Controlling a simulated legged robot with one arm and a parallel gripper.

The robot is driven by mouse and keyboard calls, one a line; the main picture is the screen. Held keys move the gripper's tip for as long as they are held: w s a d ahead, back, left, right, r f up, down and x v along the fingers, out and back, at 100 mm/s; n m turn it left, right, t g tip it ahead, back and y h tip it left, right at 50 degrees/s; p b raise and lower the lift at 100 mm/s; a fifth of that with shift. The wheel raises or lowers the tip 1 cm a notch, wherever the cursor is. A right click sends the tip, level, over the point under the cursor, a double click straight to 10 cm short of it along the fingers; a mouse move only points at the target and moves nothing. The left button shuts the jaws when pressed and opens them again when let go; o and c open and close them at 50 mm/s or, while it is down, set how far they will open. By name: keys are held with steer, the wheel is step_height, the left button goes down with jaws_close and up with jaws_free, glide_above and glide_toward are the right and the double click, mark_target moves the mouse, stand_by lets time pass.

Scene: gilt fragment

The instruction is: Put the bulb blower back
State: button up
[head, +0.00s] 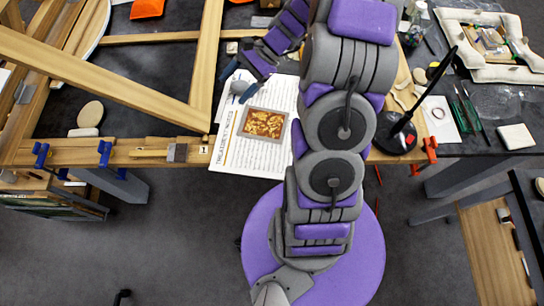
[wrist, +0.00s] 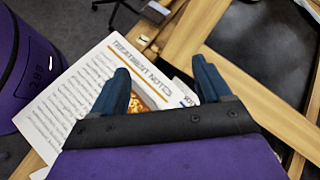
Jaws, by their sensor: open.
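My gripper (head: 233,89) is open over the back left part of the printed treatment notes sheet (head: 225,155). Its two blue fingers also show in the wrist view (wrist: 163,82), spread apart with nothing visibly held. A small grey rounded shape (head: 240,87) shows by the fingers in the head view; I cannot tell whether it is the bulb blower. I cannot pick out the bulb blower for certain in either view. The gilt fragment (head: 264,124) lies on the sheet, and part of it shows between the fingers in the wrist view (wrist: 138,104).
Wooden frame bars (head: 110,85) cross the bench at the left, with blue clamps (head: 105,152) along the front edge. A black round-based stand (head: 397,138) is right of my arm. A white padded frame (head: 525,50) lies at the far right.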

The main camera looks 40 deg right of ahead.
steer(key=s+a+r+n+g+h, duration=0.2)
steer(key=s+a+r+n+h, duration=0.3)
steer(key=s, duration=0.5)
steer(key=s+a+r+n+g+h, duration=0.2)
steer(key=s+a+r+n, duration=0.4)
steer(key=s, duration=0.4)
steer(key=s+d+n+t+h, duration=0.1)
steer(key=s+d+n+h, duration=0.2)
steer(key=s, duration=0.5)
steer(key=shift+d+f+n+h, duration=0.2)
steer(key=shift+f+n+h, duration=0.15)
steer(key=shift+n, duration=0.35)
